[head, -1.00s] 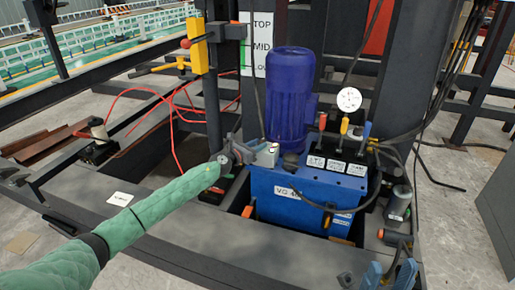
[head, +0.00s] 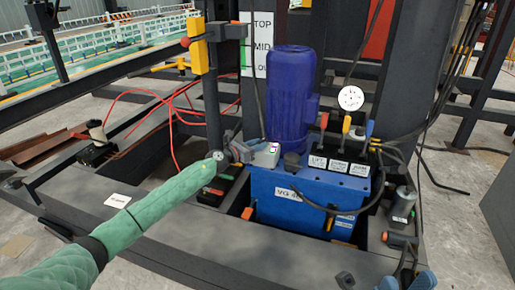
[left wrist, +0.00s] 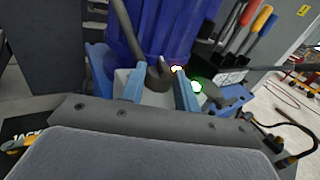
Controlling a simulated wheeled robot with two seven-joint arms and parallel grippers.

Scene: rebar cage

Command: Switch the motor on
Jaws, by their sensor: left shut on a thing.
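The blue motor (head: 291,95) stands upright on the blue pump tank (head: 300,195). A small light-grey switch box (head: 266,155) sits at the motor's lower left. My left gripper (head: 249,151) is at this box; in the left wrist view its two blue fingers (left wrist: 160,90) straddle the pale box (left wrist: 127,83), shut on it. A green light (left wrist: 196,86) and a red-white light (left wrist: 177,69) glow beside the right finger. The exact contact is partly hidden. Two blue fingertips of my right gripper (head: 404,283) show apart at the bottom edge, with nothing visible between them.
Levers with red, yellow and blue handles (head: 346,126) and a round gauge (head: 350,98) stand right of the motor. Black hoses (head: 385,165) hang there. A yellow box on a post (head: 198,56) rises at left. Dark frame beams (head: 190,238) surround the tank.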

